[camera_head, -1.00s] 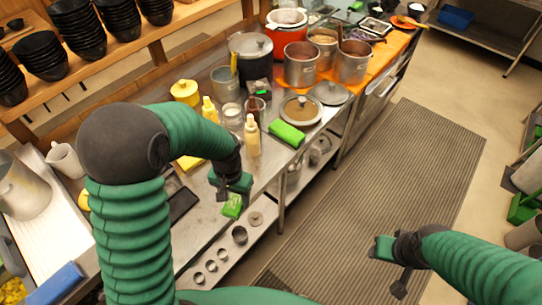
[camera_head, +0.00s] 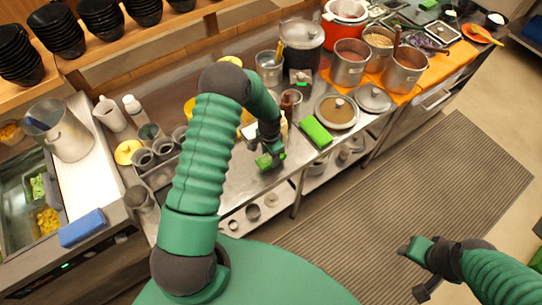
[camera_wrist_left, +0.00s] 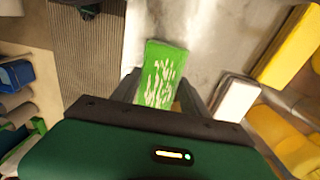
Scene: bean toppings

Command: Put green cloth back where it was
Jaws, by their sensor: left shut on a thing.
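My left gripper (camera_head: 270,159) is shut on a flat green piece with white marks (camera_wrist_left: 160,78), seen between its fingers in the left wrist view. I cannot tell if this piece is cloth. In the head view the gripper is over the counter's front edge, and the held piece is small there. A folded plain green cloth (camera_head: 316,132) lies flat on the counter to the right of this gripper, in front of a lidded pan, apart from it. My right gripper (camera_head: 411,250) is out over the floor mat at the lower right; its jaw opening is unclear.
Bottles (camera_head: 285,122) stand beside the left gripper. A lidded pan (camera_head: 337,112) and metal pots (camera_head: 350,63) stand to its right. A folded blue cloth (camera_head: 82,228) lies at the left. Yellow cloths (camera_wrist_left: 288,45) show in the wrist view.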

